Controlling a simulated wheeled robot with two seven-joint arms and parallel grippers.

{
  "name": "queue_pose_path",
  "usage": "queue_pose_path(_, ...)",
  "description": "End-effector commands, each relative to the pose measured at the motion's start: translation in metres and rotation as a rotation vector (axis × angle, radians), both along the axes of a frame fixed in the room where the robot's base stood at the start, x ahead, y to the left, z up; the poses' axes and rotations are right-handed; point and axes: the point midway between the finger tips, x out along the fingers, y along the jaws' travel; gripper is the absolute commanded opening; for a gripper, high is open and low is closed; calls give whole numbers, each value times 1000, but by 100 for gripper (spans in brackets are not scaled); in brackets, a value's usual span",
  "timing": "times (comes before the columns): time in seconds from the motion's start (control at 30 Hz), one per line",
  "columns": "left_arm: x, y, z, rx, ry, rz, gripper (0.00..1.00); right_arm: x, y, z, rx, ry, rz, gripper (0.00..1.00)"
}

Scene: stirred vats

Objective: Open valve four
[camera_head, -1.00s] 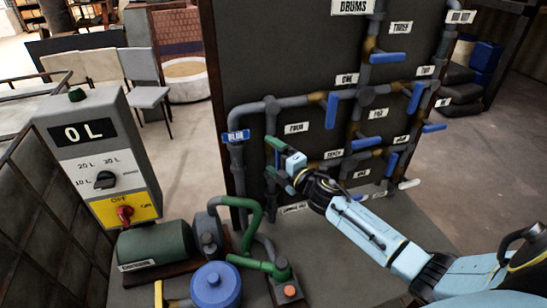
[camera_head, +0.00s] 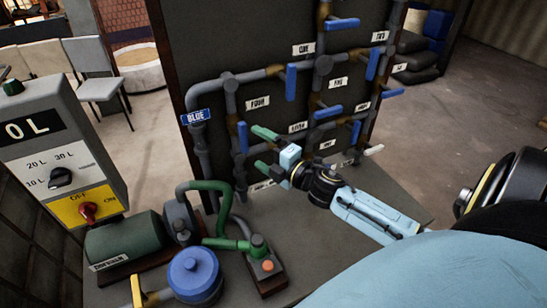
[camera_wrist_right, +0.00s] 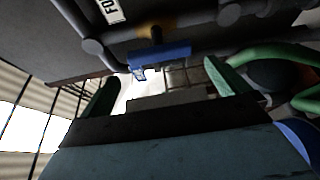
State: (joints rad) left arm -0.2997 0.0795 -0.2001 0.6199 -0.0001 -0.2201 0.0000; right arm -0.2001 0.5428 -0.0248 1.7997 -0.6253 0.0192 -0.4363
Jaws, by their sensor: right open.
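The label FOUR (camera_head: 257,103) is on the dark panel, beside a grey pipe. Its blue valve handle (camera_head: 243,138) hangs upright just below and left of the label. My right gripper (camera_head: 261,151) is open, its green fingers pointing left at the panel beside this handle. In the right wrist view the blue handle (camera_wrist_right: 160,54) lies just ahead of the gap between the open green fingers (camera_wrist_right: 163,88). I see no contact with it. Part of the label (camera_wrist_right: 111,10) shows there too. My left gripper is not in view.
Other blue handles, such as this one (camera_head: 291,82), sit close by on the pipes. A control box (camera_head: 56,158) reading 0 L stands at left. A green pump (camera_head: 128,240) with hoses and a blue-lidded vessel (camera_head: 195,275) stand below the panel.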

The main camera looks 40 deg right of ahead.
Motion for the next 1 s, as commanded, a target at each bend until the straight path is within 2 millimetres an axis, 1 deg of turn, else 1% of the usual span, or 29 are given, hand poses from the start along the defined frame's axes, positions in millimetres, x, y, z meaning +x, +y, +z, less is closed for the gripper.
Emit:
queue_pose_path(0.03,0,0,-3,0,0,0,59,-9,-1,-2,0,2,1,100)
queue_pose_path(0.1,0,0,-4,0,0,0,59,-19,-2,-2,0,2,1,100)
queue_pose_path(0.2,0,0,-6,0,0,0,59,-29,-4,-1,0,1,0,100)
queue_pose_path(0.3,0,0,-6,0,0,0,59,-35,-5,0,0,1,0,100)
queue_pose_path(0.47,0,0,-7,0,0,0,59,-38,-6,1,-1,0,0,100)
queue_pose_path(1.0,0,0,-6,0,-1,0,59,-38,-6,0,-1,0,0,100)
